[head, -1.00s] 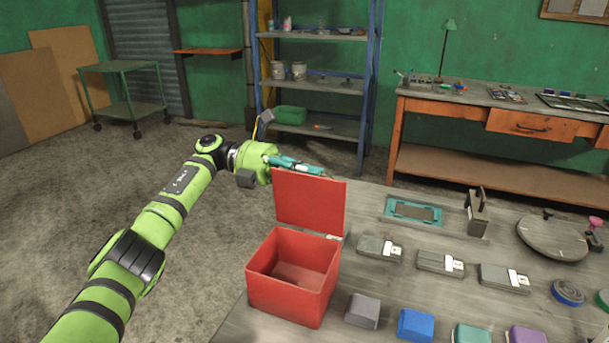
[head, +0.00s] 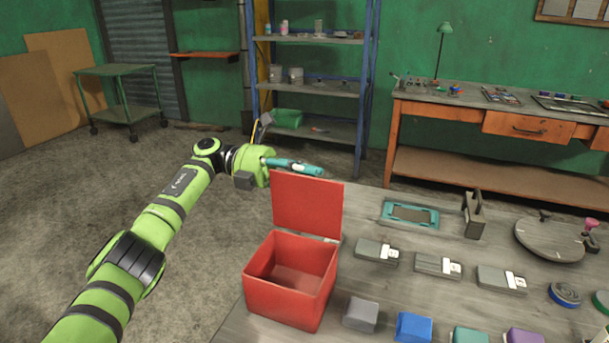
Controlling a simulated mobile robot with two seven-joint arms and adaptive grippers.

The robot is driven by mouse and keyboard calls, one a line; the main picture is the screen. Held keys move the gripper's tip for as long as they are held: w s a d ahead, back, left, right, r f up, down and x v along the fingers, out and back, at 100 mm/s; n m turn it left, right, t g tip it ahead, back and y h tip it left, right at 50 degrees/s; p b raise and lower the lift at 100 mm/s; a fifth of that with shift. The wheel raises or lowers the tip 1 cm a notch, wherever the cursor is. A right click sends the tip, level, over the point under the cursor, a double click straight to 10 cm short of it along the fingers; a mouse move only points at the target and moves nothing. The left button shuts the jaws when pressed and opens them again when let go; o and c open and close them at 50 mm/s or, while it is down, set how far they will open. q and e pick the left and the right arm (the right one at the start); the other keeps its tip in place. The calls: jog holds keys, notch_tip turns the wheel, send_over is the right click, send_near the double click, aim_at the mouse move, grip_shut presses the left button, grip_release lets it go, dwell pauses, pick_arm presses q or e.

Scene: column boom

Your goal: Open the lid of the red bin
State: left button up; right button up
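The red bin (head: 284,301) stands on the near left part of the grey workbench, its top open and its inside visible and empty-looking. Its red lid (head: 307,206) stands up at the bin's back edge, roughly upright. My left gripper (head: 318,171), with teal fingers, is just behind and above the lid's top edge. The fingers point right and look apart from the lid, though contact cannot be told for sure. They overlap in this view, so their opening is unclear. My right gripper is not in view.
The workbench (head: 390,290) also holds a teal tray (head: 410,214), several grey boxes with white labels, coloured blocks along the front, and a round grey disc (head: 550,238) at right. Shelves (head: 310,90) and an orange desk (head: 500,122) stand behind. Open floor lies left of the bin.

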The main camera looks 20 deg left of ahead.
pick_arm(q)
jog(key=a, duration=0.7)
jog(key=shift+s+a, duration=0.2)
jog(key=shift+s, duration=0.05)
jog(key=shift+r, duration=0.2)
dwell(0.4)
